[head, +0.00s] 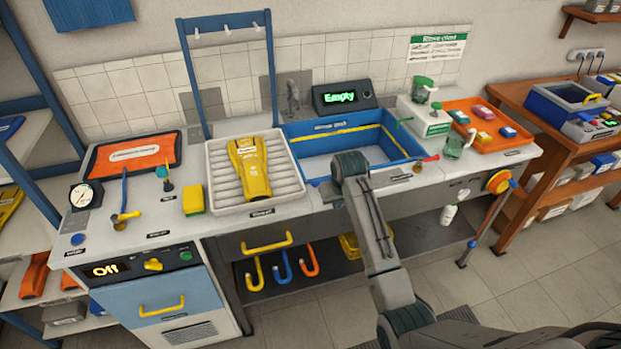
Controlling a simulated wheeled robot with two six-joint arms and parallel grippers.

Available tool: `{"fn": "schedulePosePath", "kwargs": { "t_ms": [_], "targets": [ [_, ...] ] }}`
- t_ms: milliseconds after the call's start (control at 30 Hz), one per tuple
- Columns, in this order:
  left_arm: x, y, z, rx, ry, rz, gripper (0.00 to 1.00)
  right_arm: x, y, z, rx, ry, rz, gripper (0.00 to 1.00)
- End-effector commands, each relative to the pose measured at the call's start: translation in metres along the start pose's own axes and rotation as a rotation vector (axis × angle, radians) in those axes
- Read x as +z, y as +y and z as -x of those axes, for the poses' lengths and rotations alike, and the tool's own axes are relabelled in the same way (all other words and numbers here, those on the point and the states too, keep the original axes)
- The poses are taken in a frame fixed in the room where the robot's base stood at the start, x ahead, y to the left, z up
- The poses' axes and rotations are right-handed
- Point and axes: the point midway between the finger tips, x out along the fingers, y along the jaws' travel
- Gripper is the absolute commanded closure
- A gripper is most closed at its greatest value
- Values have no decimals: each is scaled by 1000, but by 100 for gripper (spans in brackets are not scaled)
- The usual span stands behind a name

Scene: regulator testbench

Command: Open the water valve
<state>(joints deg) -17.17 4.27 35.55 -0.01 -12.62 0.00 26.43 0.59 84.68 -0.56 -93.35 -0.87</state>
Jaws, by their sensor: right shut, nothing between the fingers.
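A brass valve with a red lever (429,158) sits on the counter just right of the blue-rimmed sink (406,140). A round orange-yellow handwheel (498,181) is on the front right of the bench. The small labels are unreadable, so I cannot tell which is the water valve. My right gripper (350,165) is at the sink's front edge, left of the red lever and apart from it. It is shut and empty; its fingertips are mostly hidden behind the wrist. My left gripper is out of view.
A display reading "Empty" (341,97) stands behind the sink. Left of the sink, a ribbed tray (298,187) holds a yellow object (249,166). A green-topped dispenser (424,112), a clear green mug (454,147) and an orange tray (522,143) crowd the right side.

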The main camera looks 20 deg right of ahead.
Motion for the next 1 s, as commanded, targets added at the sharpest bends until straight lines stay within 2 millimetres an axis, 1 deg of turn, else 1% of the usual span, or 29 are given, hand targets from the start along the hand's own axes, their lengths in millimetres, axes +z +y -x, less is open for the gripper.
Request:
{"fn": "schedulePosePath", "kwargs": {
  "t_ms": [33,167,267,433,500,600,767,1000],
  "targets": [
    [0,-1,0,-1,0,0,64,-10,-1,5,-2,2,0,100],
    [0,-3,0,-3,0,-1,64,-34,-4,14,-7,1,2,100],
    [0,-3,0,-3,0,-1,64,-56,-8,24,-12,3,4,100],
    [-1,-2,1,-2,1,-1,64,-98,-16,48,-23,4,11,100],
    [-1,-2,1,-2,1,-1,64,-112,-18,58,-26,3,14,100],
    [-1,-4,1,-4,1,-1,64,-126,-21,68,-28,2,17,100],
    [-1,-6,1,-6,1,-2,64,-137,-23,75,-30,2,19,100],
    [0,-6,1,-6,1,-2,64,-137,-23,76,-30,1,20,100]
  ]
}}
